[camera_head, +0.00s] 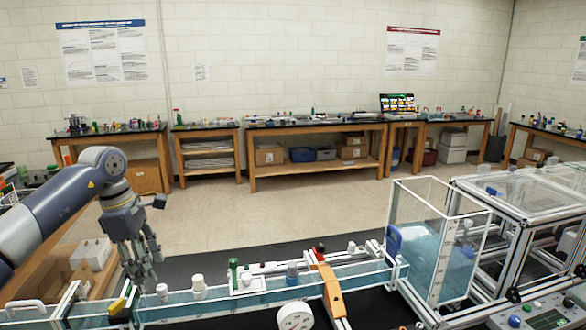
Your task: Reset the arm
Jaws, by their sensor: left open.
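My left arm comes in from the left side of the head view. My left gripper (141,262) points down, with its fingers apart and nothing seen between them. It is over the left part of a long clear channel (340,277) with bluish water. It is to the left of two white fittings, one of them a white cap (198,287). Whether the fingertips touch the channel's rim I cannot tell. My right gripper is not in view.
A clear water tank (418,225) and an extrusion frame (500,205) stand at the right. An orange bracket (330,290), a round gauge (295,317) and a green-topped post (234,272) sit along the channel. Open floor (270,215) lies behind, before wall benches (315,127).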

